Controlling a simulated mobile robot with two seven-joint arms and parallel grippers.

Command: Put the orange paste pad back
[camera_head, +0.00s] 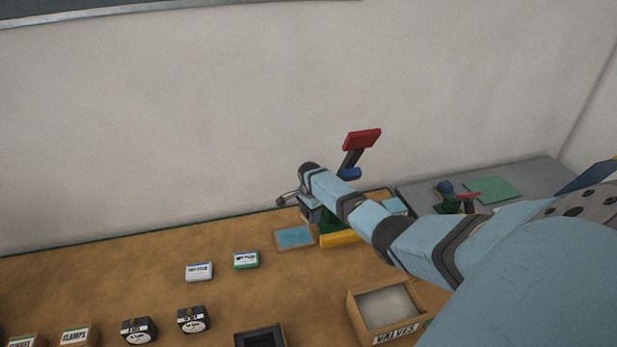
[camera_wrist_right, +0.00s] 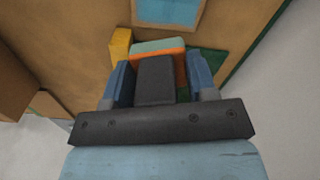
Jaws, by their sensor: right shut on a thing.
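The orange pad (camera_wrist_right: 170,56), with a pale green-grey top, is between the blue fingers of my right gripper (camera_wrist_right: 160,70) in the right wrist view. The gripper is shut on it, and a dark block of the gripper hides part of it. In the head view my right arm reaches over the table, and its gripper (camera_head: 306,205) is near a yellow block (camera_head: 342,238); the held pad is hidden there. My left gripper is not in view.
A wooden frame with a light blue panel (camera_head: 295,237) lies left of the yellow block. A dark lever with a red top (camera_head: 362,139) rises behind my arm. The valves box (camera_head: 384,310) is in front. Small labelled boxes (camera_head: 198,271) stand left; the table between is clear.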

